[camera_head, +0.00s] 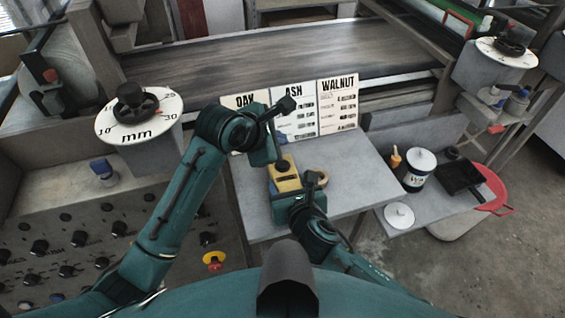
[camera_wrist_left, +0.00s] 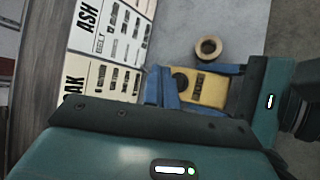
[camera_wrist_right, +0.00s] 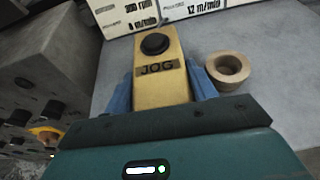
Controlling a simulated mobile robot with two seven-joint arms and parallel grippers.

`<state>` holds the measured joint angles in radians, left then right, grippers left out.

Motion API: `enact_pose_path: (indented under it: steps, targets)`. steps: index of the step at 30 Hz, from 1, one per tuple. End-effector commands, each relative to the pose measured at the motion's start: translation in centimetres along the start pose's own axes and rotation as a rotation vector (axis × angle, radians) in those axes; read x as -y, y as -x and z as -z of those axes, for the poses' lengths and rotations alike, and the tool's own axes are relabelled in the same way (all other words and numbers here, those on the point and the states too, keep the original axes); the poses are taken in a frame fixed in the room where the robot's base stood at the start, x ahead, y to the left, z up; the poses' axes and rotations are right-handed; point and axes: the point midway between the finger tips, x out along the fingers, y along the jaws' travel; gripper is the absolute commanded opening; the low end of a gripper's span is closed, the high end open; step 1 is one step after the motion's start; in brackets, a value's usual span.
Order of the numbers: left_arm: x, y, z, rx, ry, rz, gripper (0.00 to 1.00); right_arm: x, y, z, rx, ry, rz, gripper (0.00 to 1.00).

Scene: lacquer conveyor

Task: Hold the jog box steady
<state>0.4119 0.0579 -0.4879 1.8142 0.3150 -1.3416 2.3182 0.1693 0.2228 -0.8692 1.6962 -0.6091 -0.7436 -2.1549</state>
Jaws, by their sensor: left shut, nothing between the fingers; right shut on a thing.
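The jog box (camera_head: 287,185) is a yellow block with a black round button, standing on the grey table. It also shows in the left wrist view (camera_wrist_left: 209,90), and in the right wrist view (camera_wrist_right: 160,88) its JOG label is readable. My right gripper (camera_wrist_right: 162,92) is shut on the jog box, one blue finger along each side. My left gripper (camera_head: 268,160) is shut and empty, close to the button end of the box. In the left wrist view its blue fingers (camera_wrist_left: 160,86) appear beside the black button (camera_wrist_left: 180,82); I cannot tell whether they touch.
A tan ring-shaped roll (camera_wrist_right: 228,68) lies on the table (camera_head: 350,180) right of the box. OAK, ASH and WALNUT cards (camera_head: 338,105) stand behind, before the conveyor belt (camera_head: 240,60).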

Motion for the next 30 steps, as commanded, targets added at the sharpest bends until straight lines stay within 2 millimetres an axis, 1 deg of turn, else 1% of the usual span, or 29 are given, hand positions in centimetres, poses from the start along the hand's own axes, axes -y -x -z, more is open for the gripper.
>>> enact_pose_path:
  steps: [10,15,18,30]
  targets:
    - [-0.1,0.1,-0.2,0.002,0.0,-0.001,0.0,0.0,0.0,-0.1,0.002,0.0,-0.001,0.27]
    - [-1.5,1.9,-1.8,0.007,0.002,-0.004,0.0,0.0,0.0,-0.1,0.002,0.0,-0.001,0.27]
    - [-1.9,2.6,-2.1,0.003,0.002,0.001,0.0,0.0,0.0,-0.1,0.002,0.0,-0.001,0.27]
    - [-1.8,2.4,-1.8,-0.002,0.0,0.002,0.0,0.0,0.0,-0.1,0.002,0.0,-0.001,0.27]
